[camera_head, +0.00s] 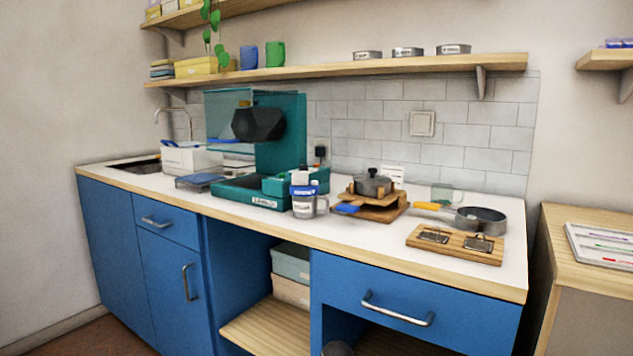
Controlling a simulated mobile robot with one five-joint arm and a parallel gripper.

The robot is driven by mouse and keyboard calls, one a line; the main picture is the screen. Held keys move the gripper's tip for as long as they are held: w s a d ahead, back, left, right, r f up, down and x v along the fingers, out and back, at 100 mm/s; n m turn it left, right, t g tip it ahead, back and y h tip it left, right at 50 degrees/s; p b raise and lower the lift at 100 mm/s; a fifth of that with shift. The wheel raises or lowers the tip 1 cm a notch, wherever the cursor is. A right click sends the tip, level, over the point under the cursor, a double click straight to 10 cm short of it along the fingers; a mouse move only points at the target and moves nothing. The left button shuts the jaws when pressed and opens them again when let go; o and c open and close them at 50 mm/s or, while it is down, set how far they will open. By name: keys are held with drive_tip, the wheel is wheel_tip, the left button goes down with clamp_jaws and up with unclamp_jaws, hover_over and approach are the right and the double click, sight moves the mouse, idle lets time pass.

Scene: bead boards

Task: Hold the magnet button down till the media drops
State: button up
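A teal machine (281,130) stands on the counter left of centre, with a dark many-sided drum (258,123) on its upright and a clear guard in front. Its teal base (250,196) carries a label. A smaller teal box (318,182) with a white item on it sits at the base's right. A clear cup with a blue band (304,206) stands in front of that box. A short blue handle-like piece (346,209) lies right of the cup. I cannot make out a magnet button or any loose media at this size. My gripper is not in view.
A dark pot (372,183) sits on stacked wooden boards. A grey pan (481,220) with a yellow handle and a wooden board with two metal clips (455,243) lie at right. A white bin (190,158) stands by the sink. The front counter strip (375,240) is clear.

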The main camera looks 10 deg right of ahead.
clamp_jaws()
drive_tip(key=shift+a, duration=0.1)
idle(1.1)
